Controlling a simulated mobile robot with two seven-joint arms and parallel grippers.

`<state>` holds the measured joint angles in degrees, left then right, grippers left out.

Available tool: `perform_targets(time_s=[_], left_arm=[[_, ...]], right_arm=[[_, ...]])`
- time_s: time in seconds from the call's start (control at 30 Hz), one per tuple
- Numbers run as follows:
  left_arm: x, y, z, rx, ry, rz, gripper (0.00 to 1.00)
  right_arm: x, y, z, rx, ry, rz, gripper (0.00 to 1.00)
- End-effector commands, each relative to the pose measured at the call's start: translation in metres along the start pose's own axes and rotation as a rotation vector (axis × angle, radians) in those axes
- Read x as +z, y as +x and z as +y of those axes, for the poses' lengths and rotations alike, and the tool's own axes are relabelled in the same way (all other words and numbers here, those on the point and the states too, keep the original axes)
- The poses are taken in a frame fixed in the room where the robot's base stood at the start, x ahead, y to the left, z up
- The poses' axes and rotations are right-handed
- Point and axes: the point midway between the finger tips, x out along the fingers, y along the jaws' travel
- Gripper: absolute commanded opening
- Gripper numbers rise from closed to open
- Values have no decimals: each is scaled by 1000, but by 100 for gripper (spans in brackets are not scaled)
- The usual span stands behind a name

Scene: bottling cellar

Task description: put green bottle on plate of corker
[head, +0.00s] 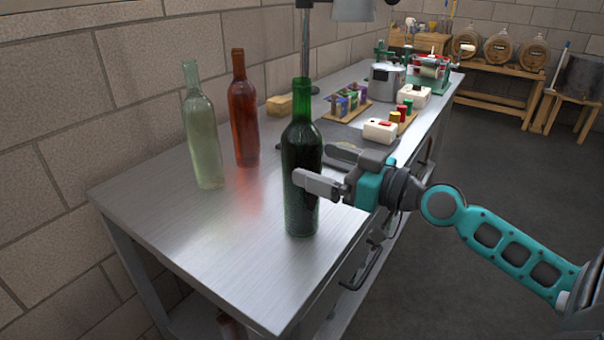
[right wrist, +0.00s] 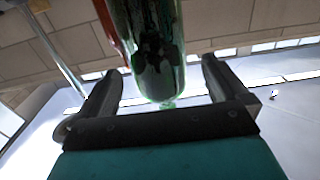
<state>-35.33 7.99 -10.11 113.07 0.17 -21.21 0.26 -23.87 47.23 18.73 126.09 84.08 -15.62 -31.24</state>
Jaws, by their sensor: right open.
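A dark green bottle (head: 301,150) stands upright on the metal bench. My right gripper (head: 315,166) is open at the bottle's mid height, one finger in front of it and the other partly hidden behind. In the right wrist view the green bottle (right wrist: 150,50) shows between the two spread fingers (right wrist: 160,68), with gaps on both sides. My left gripper is out of view.
A pale clear bottle (head: 202,135) and a red bottle (head: 243,115) stand to the left of the green one. White boxes (head: 380,130), a rack of coloured items (head: 347,102) and a metal pot (head: 386,82) are farther along. The bench's (head: 215,255) near end is clear.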

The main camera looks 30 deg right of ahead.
Motion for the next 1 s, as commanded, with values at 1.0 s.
perform_targets(time_s=[1.0], left_arm=[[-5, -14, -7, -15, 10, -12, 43]], right_arm=[[2, 49, 3, -1, 1, 0, 78]])
